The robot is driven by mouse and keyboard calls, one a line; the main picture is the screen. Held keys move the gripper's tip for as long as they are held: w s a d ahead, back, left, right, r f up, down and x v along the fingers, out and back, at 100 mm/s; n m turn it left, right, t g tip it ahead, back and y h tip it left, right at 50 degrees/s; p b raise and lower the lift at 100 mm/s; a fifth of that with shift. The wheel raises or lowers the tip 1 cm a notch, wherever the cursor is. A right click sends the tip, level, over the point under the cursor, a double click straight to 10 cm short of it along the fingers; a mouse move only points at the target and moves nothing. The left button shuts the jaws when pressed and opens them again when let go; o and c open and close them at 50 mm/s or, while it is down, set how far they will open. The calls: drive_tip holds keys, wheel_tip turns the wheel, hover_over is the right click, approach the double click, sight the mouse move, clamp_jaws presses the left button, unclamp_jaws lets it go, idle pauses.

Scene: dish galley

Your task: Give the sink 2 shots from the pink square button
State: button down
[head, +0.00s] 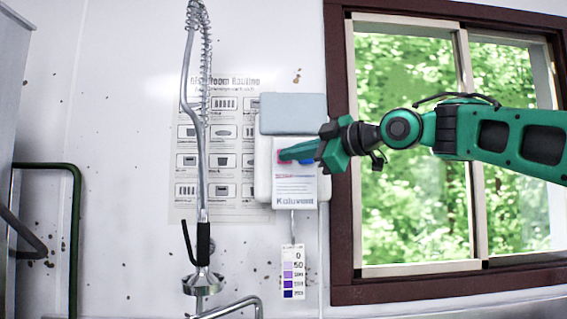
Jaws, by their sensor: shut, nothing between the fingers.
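A white wall dispenser (265,183) with a blue-grey top (292,113) and a label reading roughly "Kaluwent" hangs on the wall left of the window. A small red-pink patch (283,160), likely the pink button, shows on its front at my fingertips and is partly covered by them. A blue patch shows just right of it, also partly covered. My green gripper (285,153) reaches in from the right, shut and empty, its tips over the pink patch. I cannot tell whether they touch it. The sink basin is not in view.
A spray hose with a hanging spray head (203,281) stands left of the dispenser, before a wall poster (180,207). A colour test strip card (293,272) hangs below the dispenser. A brown-framed window (340,200) is behind my arm. A dark green rail (76,230) is at far left.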

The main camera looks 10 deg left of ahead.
drive_tip(key=s, duration=0.2)
drive_tip(key=s+d, duration=0.1)
drive_tip(key=s, duration=0.1)
drive_tip(key=shift+s+d, duration=0.1)
drive_tip(key=shift+s, duration=0.3)
idle(0.8)
